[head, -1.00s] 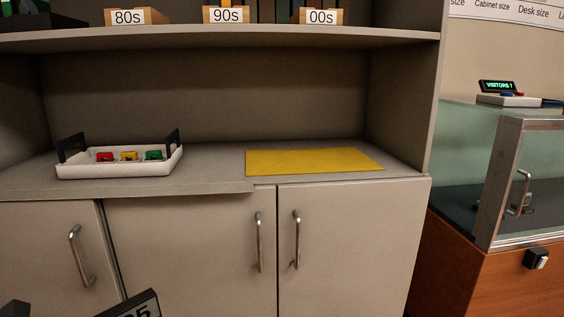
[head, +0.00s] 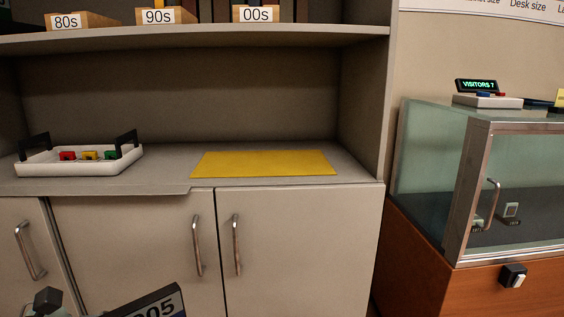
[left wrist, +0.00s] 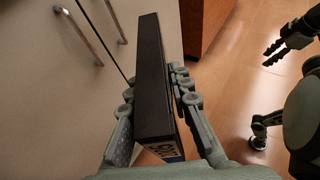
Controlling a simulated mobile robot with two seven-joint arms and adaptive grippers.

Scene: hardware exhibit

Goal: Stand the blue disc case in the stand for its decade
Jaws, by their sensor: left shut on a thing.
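My left gripper (left wrist: 157,108) is shut on a dark, thin case (left wrist: 151,75), with a finger on each side of it. The case has a white-and-blue label, and in the head view the case (head: 150,303) shows at the bottom edge with digits ending "05". Its broad faces look nearly black. The decade stands 80s (head: 68,21), 90s (head: 160,16) and 00s (head: 255,13) are on the upper shelf, cut off by the top edge. The case is well below and apart from them. My right gripper (left wrist: 268,56) shows at the right of the left wrist view, its fingers apart and empty.
The lower shelf holds a white tray (head: 80,167) with red, yellow and green pieces, and a yellow mat (head: 264,164). The shelf edge (head: 330,33) overhangs. Cabinet doors with handles (head: 236,239) are below. A glass display case (head: 430,150) stands at the right.

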